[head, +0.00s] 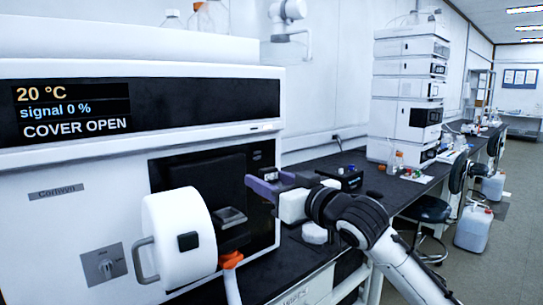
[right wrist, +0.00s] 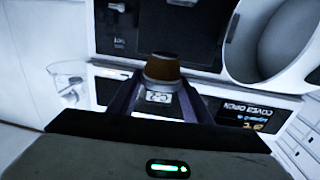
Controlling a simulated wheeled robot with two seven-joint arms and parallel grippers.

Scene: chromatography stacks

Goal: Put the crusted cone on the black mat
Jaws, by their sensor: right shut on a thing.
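My right gripper (head: 262,184) has purple fingers and is in front of the dark open front of the white instrument. In the right wrist view, the gripper (right wrist: 155,98) is shut on a brown cone with a dark end (right wrist: 164,68), which looks like the crusted cone. The fingers hide part of it, and in the head view the cone is hard to make out. I cannot pick out the black mat for certain against the black bench top. A small flat black piece (head: 375,194) lies on the bench right of the gripper. My left gripper is not in view.
The white instrument (head: 60,215) reads "COVER OPEN", with its round white cover (head: 180,238) swung out left of the dark opening. An orange fitting (head: 231,260) is below. A black box with small coloured items (head: 341,179) and a stacked white instrument (head: 408,90) stand farther along the bench.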

